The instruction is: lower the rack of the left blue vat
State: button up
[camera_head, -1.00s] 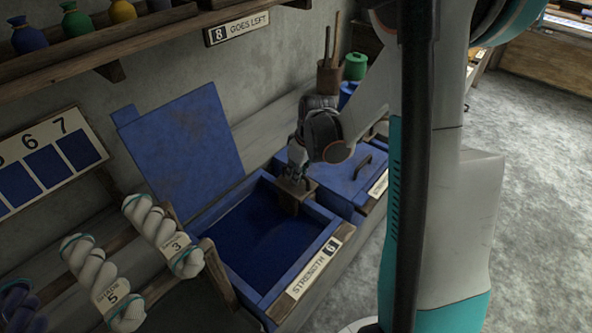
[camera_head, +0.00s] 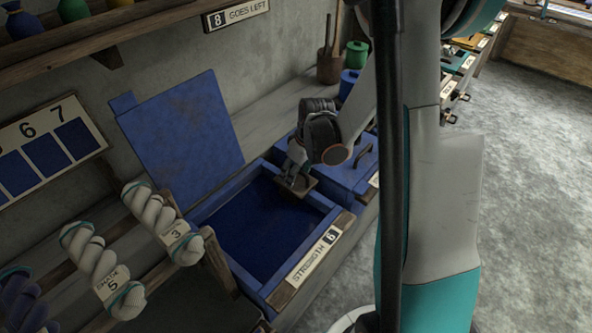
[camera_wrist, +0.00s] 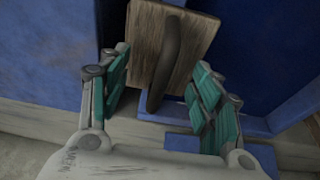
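The blue vat (camera_head: 328,217) stands with its lid (camera_head: 185,130) raised against the wall, and dark blue liquid fills it. A wooden block (camera_head: 301,190), likely part of the rack, sits low inside the vat's far right corner. In the wrist view the wooden block (camera_wrist: 150,42) carries a dark upright handle (camera_wrist: 168,60). My gripper (camera_head: 292,180) is over this block. In the wrist view my gripper (camera_wrist: 163,62) has its green-padded fingers apart on either side of the handle, with visible gaps. The part of the rack below the block is hidden.
A second blue vat (camera_head: 347,172) with a closed, handled lid adjoins on the right. Twisted yarn skeins (camera_head: 160,222) hang on wooden rods at left. A "STRENGTH 6" plate (camera_head: 315,256) is on the vat's front. A shelf (camera_head: 100,32) overhangs the wall; grey floor (camera_head: 530,200) is open at right.

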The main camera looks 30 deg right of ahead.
jog(key=shift+o, duration=1.4)
jog(key=shift+w+a+r+p+v, duration=0.1)
jog(key=shift+w+p+v, duration=0.15)
jog(key=shift+p+v, duration=0.75)
jog(key=shift+w+a+r+p+v, duration=0.1)
jog(key=shift+w+p+v, duration=0.15)
jog(key=shift+p+v, duration=0.75)
jog(key=shift+w+a+p+v, duration=0.1)
jog(key=shift+w+p+v, duration=0.25)
jog(key=shift+v, duration=1.15)
